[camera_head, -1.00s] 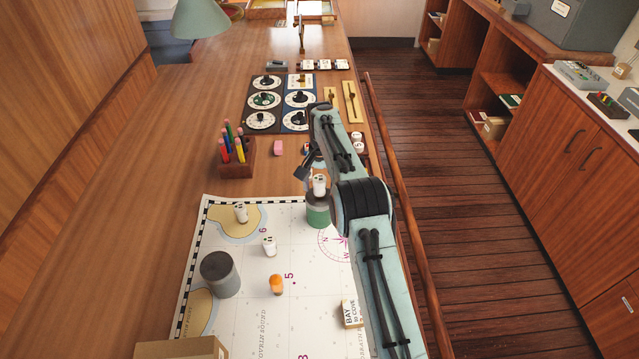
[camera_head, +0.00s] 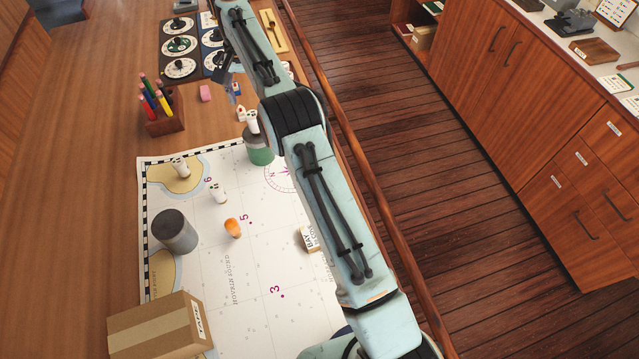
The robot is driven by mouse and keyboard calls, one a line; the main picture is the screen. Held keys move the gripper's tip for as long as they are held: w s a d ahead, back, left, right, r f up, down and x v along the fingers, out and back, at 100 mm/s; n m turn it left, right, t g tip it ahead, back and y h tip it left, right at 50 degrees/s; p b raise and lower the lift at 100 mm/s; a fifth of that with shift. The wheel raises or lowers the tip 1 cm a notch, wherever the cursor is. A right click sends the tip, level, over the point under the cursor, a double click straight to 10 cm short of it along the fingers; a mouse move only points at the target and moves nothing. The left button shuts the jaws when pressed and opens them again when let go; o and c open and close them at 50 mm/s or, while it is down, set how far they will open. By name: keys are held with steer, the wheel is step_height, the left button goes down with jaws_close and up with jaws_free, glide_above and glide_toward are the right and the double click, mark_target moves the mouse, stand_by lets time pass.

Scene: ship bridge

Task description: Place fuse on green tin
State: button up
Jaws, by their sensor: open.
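The green tin (camera_head: 260,152), with a grey upper part, stands on the chart near its far right corner, partly behind my arm. A white fuse (camera_head: 252,123) stands upright on top of the tin. My gripper (camera_head: 224,72) is open and empty, beyond the tin and apart from the fuse, partly hidden by my arm. Two similar white pieces stand on the chart: one (camera_head: 180,167) on the tan patch and another (camera_head: 218,193) nearer.
A grey cylinder (camera_head: 175,232), an orange piece (camera_head: 233,228) and a small labelled box (camera_head: 310,239) stand on the chart (camera_head: 215,270). A cardboard box (camera_head: 150,326) is at the front left. A pencil holder (camera_head: 165,122) and pink eraser (camera_head: 205,93) lie beyond. The table's left is clear.

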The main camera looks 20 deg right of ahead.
steer(key=s+d+r+n, duration=0.2)
steer(key=s+d+r, duration=0.2)
steer(key=s+r, duration=0.95)
steer(key=s+d+f, duration=0.1)
steer(key=s+f, duration=0.3)
steer(key=s, duration=1)
steer(key=s+f+n, duration=0.1)
steer(key=s+f, duration=0.2)
steer(key=s, duration=1)
steer(key=shift+s+d+f+y, duration=0.35)
steer(key=shift+s+d+y, duration=0.05)
